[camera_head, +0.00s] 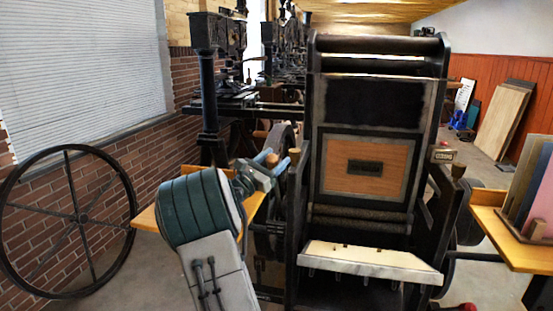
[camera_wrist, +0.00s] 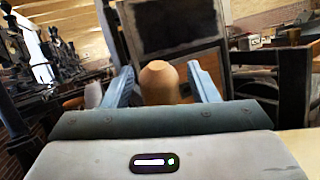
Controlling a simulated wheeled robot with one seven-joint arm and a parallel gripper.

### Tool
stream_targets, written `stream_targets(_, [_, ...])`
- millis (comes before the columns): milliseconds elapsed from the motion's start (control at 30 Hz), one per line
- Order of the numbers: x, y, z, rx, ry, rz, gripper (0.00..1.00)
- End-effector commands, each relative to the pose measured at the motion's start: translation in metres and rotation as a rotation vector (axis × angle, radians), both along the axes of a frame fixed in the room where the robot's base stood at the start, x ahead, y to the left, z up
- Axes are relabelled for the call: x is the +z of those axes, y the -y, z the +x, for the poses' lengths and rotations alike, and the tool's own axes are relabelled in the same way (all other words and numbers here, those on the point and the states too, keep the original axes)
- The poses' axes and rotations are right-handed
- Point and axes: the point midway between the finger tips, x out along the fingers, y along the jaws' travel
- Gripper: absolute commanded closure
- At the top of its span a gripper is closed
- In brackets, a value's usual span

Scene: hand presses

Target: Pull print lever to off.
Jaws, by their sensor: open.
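The press (camera_head: 365,105) stands upright in the middle of the head view, black, with a wood panel in its frame. A rounded wooden knob (camera_wrist: 158,84), which looks like the print lever's handle, stands between the two blue fingers of my gripper (camera_wrist: 155,88) in the wrist view. The fingers are spread, with a finger on each side of the knob; I cannot tell whether either touches it. In the head view my gripper (camera_head: 269,167) is at the press's left side, with the knob (camera_head: 272,159) between its fingers. The lever's shaft is hidden.
Another wooden piece (camera_head: 295,155) sits close right of my gripper on the press's side. A pale sloped board (camera_head: 372,261) juts from the press's front. A wooden side table (camera_head: 515,248) is at right, a large spoked wheel (camera_head: 75,217) at left. Other presses stand behind.

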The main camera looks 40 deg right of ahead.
Motion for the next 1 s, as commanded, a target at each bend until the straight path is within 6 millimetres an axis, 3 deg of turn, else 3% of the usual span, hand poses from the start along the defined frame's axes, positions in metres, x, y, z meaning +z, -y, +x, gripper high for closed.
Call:
stream_targets(300, [-0.017, -0.049, -0.006, 0.003, -0.001, 0.000, 0.47])
stream_targets(667, [-0.020, -0.057, -0.008, 0.000, 0.000, 0.001, 0.47])
stream_targets(700, [-0.020, -0.057, -0.008, 0.000, 0.000, 0.001, 0.49])
stream_targets(900, [-0.023, -0.057, -0.020, -0.018, 0.037, 0.059, 1.00])
stream_targets(1000, [-0.031, -0.058, -0.041, -0.051, 0.108, 0.163, 1.00])
